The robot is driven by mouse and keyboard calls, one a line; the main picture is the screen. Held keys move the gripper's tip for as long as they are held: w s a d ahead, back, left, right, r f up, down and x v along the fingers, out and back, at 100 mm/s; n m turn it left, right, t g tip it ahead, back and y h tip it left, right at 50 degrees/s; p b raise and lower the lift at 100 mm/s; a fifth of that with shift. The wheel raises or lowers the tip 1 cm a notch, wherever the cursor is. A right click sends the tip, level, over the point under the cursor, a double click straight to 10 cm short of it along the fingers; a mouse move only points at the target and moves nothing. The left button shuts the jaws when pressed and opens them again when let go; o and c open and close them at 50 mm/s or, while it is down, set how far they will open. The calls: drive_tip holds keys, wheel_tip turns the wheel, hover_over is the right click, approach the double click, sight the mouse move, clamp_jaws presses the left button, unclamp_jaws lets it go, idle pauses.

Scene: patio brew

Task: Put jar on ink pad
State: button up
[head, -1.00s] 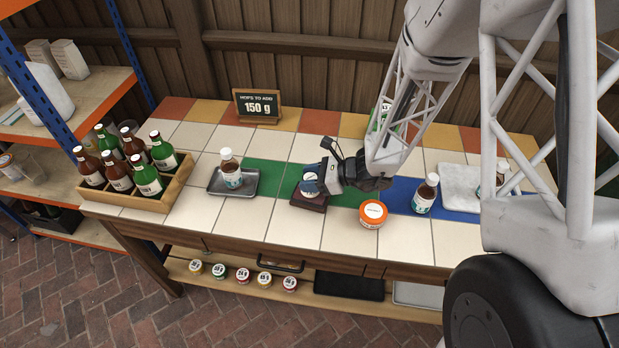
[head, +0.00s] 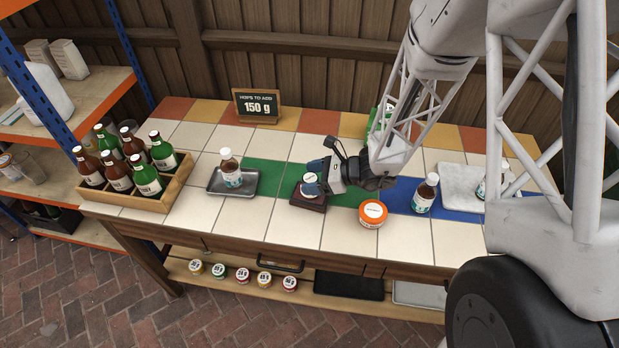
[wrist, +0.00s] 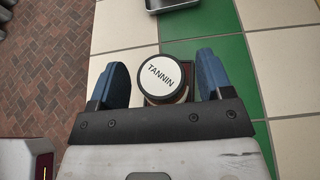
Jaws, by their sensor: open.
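A small jar (head: 309,178) with a white lid sits on the dark red ink pad (head: 309,204) on the green strip of the table. In the wrist view its lid reads TANNIN (wrist: 168,76), and a bit of the dark red pad shows behind it. My gripper (head: 315,178) is open, with one blue finger on each side of the jar. In the wrist view a gap shows between the jar and each finger of my gripper (wrist: 164,78). The jar's lower part is partly hidden.
An orange-lidded tub (head: 373,213) stands close to the right of the pad. A bottle on a metal tray (head: 213,190) is to the left, beside a wooden crate (head: 178,190) of bottles. Another bottle (head: 425,194) and a white slab (head: 458,176) are further right.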

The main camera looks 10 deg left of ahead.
drive_tip(key=v, duration=1.1)
drive_tip(key=shift+r, duration=0.15)
idle(0.8)
drive_tip(key=s+d+r+n+t+h, duration=0.1)
drive_tip(key=s+d+r+n+h, duration=0.6)
drive_tip(key=s+d+r+n, duration=0.2)
drive_tip(key=s+d+r+n+t+h, duration=0.1)
drive_tip(key=s+d+r+n+h, duration=0.5)
drive_tip(key=s+r, duration=0.8)
drive_tip(key=d+n, duration=0.2)
drive_tip(key=shift+s+d+r+n+t+h, duration=0.25)
drive_tip(key=shift+d+n+t+h, duration=0.05)
drive_tip(key=shift+d+n+h, duration=0.1)
